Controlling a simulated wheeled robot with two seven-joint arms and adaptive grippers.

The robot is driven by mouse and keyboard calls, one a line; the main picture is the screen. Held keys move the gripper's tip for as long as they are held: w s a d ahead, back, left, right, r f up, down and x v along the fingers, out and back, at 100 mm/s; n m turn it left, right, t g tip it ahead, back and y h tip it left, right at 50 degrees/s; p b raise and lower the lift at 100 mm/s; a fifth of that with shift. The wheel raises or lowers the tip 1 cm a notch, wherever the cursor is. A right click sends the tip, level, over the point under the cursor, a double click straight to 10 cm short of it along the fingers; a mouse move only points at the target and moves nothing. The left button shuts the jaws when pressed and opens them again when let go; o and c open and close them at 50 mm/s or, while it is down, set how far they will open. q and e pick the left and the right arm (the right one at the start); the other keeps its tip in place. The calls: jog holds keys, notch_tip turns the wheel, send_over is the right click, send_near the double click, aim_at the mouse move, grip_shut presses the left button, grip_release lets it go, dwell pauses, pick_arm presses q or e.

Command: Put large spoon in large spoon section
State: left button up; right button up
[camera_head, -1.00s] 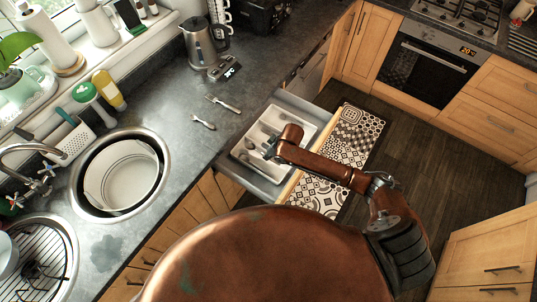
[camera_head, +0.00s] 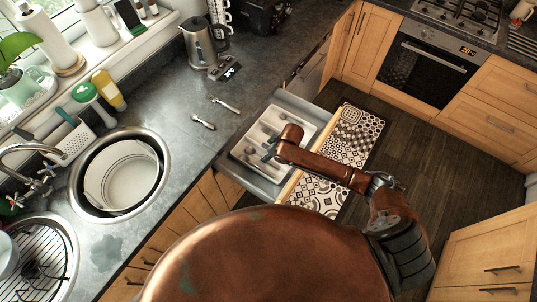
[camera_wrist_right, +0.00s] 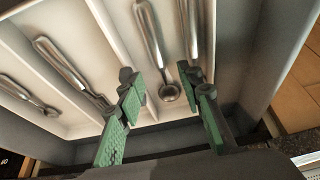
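A white cutlery tray (camera_head: 240,153) lies in the open drawer, and it also shows in the right wrist view (camera_wrist_right: 112,30). My right gripper (camera_wrist_right: 168,90) has green pads and is over the tray with its fingers apart. A metal spoon (camera_wrist_right: 153,42) lies in a tray compartment, its bowl showing between the fingertips; no contact is visible. Another utensil (camera_wrist_right: 191,28) lies to its right, its lower end partly hidden by the right finger. Further utensils (camera_wrist_right: 68,68) lie in compartments to the left. Two loose utensils lie on the counter, one upper (camera_head: 224,104) and one lower (camera_head: 203,122). Which spoon is the large one I cannot tell.
The drawer (camera_head: 300,103) stands out from the counter. A round sink (camera_head: 122,175) is at the left, with a kettle (camera_head: 200,45) and a small scale-like device (camera_head: 224,68) on the counter behind. A patterned mat (camera_head: 355,135) lies on the floor right of the drawer.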

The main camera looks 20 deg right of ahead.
jog(key=v, duration=1.2)
